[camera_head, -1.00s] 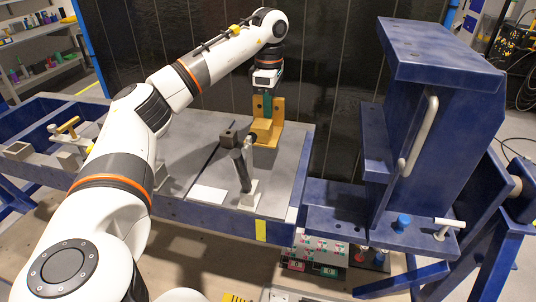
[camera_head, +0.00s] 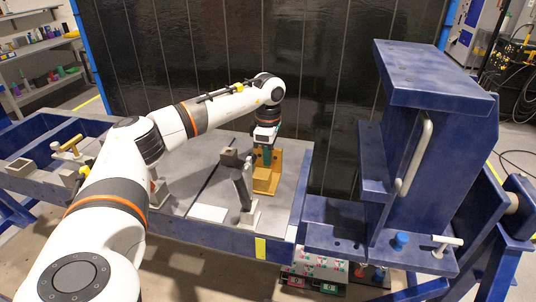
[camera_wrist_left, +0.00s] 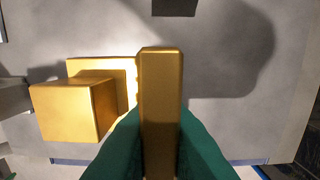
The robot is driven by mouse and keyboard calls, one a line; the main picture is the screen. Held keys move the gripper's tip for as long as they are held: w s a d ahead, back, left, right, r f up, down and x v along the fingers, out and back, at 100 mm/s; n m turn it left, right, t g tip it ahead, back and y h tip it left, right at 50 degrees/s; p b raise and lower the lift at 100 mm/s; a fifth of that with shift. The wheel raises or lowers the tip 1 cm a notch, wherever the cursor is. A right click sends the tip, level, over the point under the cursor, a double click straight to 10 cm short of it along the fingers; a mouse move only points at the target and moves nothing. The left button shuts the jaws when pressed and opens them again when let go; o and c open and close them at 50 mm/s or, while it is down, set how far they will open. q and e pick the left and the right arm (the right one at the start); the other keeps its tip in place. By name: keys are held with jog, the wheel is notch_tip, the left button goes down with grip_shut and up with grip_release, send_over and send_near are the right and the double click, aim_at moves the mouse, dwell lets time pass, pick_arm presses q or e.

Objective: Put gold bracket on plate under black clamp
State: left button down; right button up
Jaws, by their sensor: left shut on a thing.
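The gold bracket (camera_head: 262,181), an L-shaped piece with a block at its foot, is at the right part of the grey table plate (camera_head: 222,193). My left gripper (camera_head: 265,156) has green fingers shut on the bracket's upright wall from above. The left wrist view shows the bracket wall (camera_wrist_left: 160,105) between the green fingers, with the block at left. The black clamp (camera_head: 241,185) stands just left of the bracket, its dark handle upright on a light grey base. Whether the bracket touches the plate cannot be told. My right gripper is out of view.
A small dark grey block (camera_head: 228,157) stands behind the clamp. A white sheet (camera_head: 207,212) lies left of the clamp.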

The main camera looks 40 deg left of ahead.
pick_arm(q)
jog(key=c, duration=1.5)
grip_release()
jog(key=shift+o, duration=0.2)
jog(key=shift+r, duration=0.35)
notch_tip(320, 180, up, 11)
jog(key=shift+r+b, duration=0.2)
jog(key=shift+b, duration=0.75)
